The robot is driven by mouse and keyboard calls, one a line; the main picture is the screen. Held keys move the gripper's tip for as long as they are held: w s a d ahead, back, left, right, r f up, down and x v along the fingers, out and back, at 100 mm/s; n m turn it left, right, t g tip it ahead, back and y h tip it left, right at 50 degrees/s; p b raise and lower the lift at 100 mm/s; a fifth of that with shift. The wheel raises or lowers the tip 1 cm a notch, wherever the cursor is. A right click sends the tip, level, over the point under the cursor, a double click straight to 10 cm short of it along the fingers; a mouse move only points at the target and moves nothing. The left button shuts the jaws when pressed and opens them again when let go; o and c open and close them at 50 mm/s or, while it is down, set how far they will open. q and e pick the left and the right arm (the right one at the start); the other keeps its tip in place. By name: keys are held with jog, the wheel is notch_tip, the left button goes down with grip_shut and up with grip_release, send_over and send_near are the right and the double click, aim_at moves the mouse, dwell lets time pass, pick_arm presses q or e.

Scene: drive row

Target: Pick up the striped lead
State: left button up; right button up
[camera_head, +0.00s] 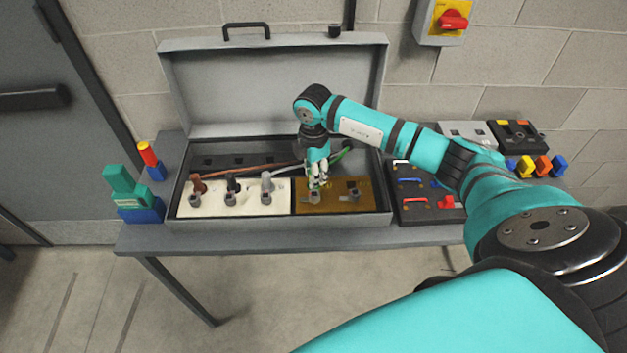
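A large grey case (280,222) stands open on a table, with a white panel (212,211) and a brown panel (332,208) inside. A green lead (343,153), too small to make out stripes for sure, runs behind my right gripper at the case's back right. My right gripper (318,186) points down over the left part of the brown panel, at a grey socket (314,197). Its fingers are small, and whether they hold a plug is unclear. My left gripper is out of view.
Brown, black and grey plugs (267,181) stand on the white panel. A dark board with small coloured links (411,200) lies right of the case. Coloured blocks (543,166) stand farther right, and green and blue pieces (130,195) at left. The raised lid (270,85) backs the case.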

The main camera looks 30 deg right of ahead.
grip_shut()
jog(key=shift+r, duration=0.15)
